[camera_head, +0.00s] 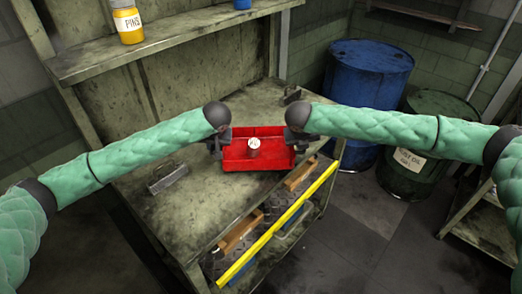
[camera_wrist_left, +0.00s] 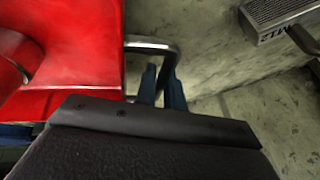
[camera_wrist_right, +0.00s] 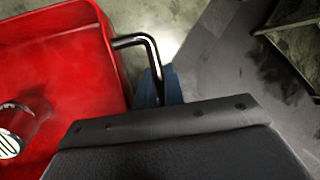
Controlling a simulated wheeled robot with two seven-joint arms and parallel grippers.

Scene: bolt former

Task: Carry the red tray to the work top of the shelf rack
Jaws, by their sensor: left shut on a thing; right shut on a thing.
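The red tray (camera_head: 259,160) is between my two grippers over the front part of the work top (camera_head: 190,205) of the shelf rack. A small can with a white top (camera_head: 254,146) stands inside the tray. It also shows in the right wrist view (camera_wrist_right: 18,125). My left gripper (camera_head: 216,143) is shut on the tray's left metal handle (camera_wrist_left: 155,45). My right gripper (camera_head: 298,136) is shut on the right metal handle (camera_wrist_right: 140,40). The tray looks about level. I cannot tell whether its underside touches the work top.
A metal block (camera_head: 167,178) lies on the work top left of the tray. A yellow PINS bottle (camera_head: 127,22) stands on the upper shelf (camera_head: 170,42). A yellow bar (camera_head: 280,222) runs along the lower front. A blue drum (camera_head: 365,85) and green drum (camera_head: 432,150) stand right.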

